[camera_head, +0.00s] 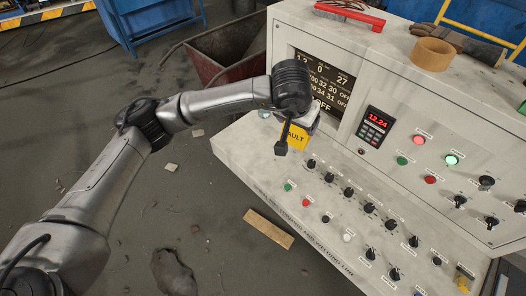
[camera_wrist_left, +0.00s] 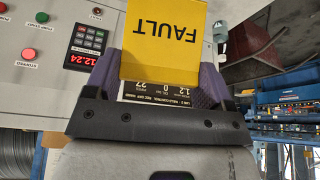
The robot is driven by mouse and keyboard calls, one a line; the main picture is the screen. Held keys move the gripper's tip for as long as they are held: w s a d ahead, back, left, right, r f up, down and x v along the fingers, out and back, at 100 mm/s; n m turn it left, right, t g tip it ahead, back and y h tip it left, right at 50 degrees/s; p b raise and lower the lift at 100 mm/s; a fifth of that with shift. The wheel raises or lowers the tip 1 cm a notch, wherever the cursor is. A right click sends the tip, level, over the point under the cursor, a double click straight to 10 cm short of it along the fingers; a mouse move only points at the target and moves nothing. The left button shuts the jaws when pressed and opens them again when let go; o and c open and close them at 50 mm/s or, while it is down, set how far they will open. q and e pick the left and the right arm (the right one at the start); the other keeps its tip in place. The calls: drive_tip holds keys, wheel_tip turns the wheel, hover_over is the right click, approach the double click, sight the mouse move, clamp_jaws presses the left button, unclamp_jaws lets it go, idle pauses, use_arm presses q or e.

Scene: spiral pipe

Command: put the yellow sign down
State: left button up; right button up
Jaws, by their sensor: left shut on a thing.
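The yellow sign (camera_head: 296,136) reads "FAULT" and shows partly behind my left wrist in the head view, over the left end of the console's sloped panel. In the left wrist view the yellow sign (camera_wrist_left: 163,50) stands large and face-on between the fingers. My left gripper (camera_head: 300,120) is shut on the sign; its dark fingers also show in the left wrist view (camera_wrist_left: 155,88). I cannot tell whether the sign touches the panel. My right gripper is not in view.
The console panel (camera_head: 262,165) carries several knobs and buttons. Behind are a display screen (camera_head: 335,92) and a red digital meter (camera_head: 376,124). A tape roll (camera_head: 431,55), gloves (camera_head: 470,45) and a red tool (camera_head: 350,14) lie on top. A red bin (camera_head: 215,50) stands behind left.

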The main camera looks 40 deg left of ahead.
use_arm(q)
drive_tip(key=w+a+f+n+b, duration=0.1)
drive_tip(key=w+a+f+b, duration=0.3)
drive_tip(key=f+b, duration=0.5)
drive_tip(key=w+a+f+n+b, duration=0.1)
drive_tip(key=w+a+f+b, duration=0.1)
drive_tip(key=w+f+b, duration=0.55)
drive_tip(key=shift+g+y, duration=0.3)
drive_tip(key=shift+s+a+f+b, duration=0.4)
drive_tip(key=shift+a+f+b, duration=0.6)
drive_tip(key=shift+a+f, duration=1)
drive_tip(key=shift+s+a+f+b, duration=0.45)
drive_tip(key=shift+a+f+b, duration=0.6)
drive_tip(key=shift+a+f, duration=1)
drive_tip(key=shift+s+a+f+b, duration=0.4)
drive_tip(key=shift+a+f+b, duration=0.6)
drive_tip(key=shift+a+f, duration=1)
drive_tip(key=shift+f, duration=0.1)
drive_tip(key=o, duration=0.9)
